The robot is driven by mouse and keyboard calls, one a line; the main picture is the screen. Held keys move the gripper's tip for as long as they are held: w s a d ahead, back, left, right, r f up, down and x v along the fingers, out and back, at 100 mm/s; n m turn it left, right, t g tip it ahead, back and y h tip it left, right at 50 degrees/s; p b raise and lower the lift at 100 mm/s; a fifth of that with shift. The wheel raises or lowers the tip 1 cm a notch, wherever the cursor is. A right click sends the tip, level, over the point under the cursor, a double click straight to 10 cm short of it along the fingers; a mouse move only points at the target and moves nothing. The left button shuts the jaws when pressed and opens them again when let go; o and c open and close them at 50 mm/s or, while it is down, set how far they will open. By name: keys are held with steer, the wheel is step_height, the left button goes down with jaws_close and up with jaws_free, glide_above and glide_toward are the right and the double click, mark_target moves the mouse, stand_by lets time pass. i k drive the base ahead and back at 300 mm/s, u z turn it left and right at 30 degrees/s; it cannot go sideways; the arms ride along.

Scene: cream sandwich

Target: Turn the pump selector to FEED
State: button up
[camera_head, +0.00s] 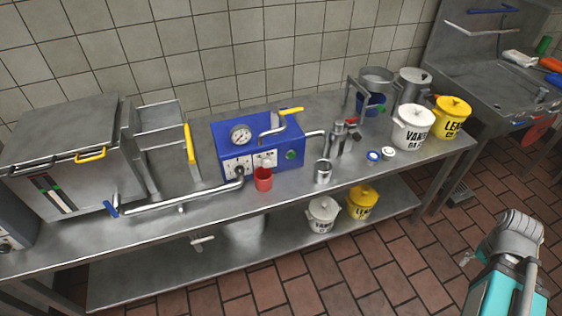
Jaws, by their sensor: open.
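The pump unit is a blue box (219,131) on the steel bench, with a round dial gauge (240,135) on its front. Below the gauge are two pale plates with small markings; a light knob (267,161) sits at the right one and looks like the selector. Its setting and the lettering are too small to read. A green button (291,154) is to its right. A yellow-handled lever (291,111) is on top. My arm shows at the lower right, well apart from the pump; my gripper is not clearly visible.
A red cup (263,179) stands just before the pump, and a metal cup (323,171) to its right. A steel pipe (185,196) runs left from the pump. White (414,127) and yellow (452,117) lidded pots stand at the bench's right end. The tiled floor in front is clear.

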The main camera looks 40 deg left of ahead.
mark_target(266, 163)
steer(key=z, duration=0.35)
steer(key=k, duration=0.75)
steer(key=u, duration=1.8)
steer(key=i, duration=0.35)
